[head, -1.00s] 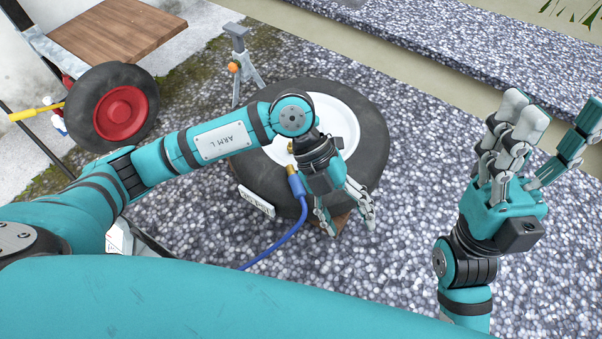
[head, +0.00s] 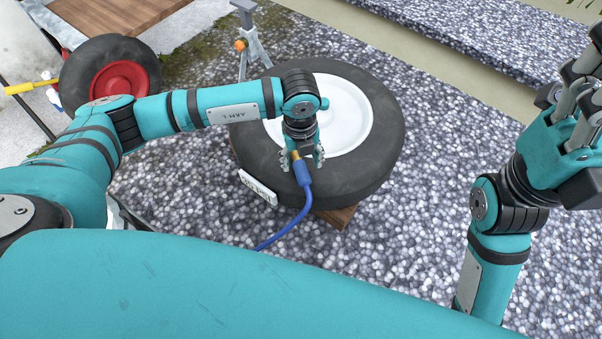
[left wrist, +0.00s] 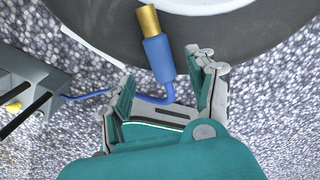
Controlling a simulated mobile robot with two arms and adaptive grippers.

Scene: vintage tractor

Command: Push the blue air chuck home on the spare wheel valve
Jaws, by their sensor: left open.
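The blue air chuck (head: 304,173) with a brass end is at the near side of the spare wheel (head: 378,170), its brass end toward the white rim. A blue hose trails from it toward the lower left. My left gripper (head: 302,158) is open, with its fingers on either side of the chuck. In the left wrist view the chuck (left wrist: 158,58) stands between the spread fingers, nearer the right one, and contact is unclear. The valve cannot be made out, so I cannot tell whether the brass end is seated. My right gripper (head: 572,85) is raised at the right edge, partly cut off.
The wheel lies flat on a wooden block (head: 338,216) on gravel. A white plate (head: 257,188) is at its near left side. A grey stand (head: 248,45) with an orange knob is behind it. A red-hubbed wheel (head: 125,80) is at upper left. Gravel right of the wheel is clear.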

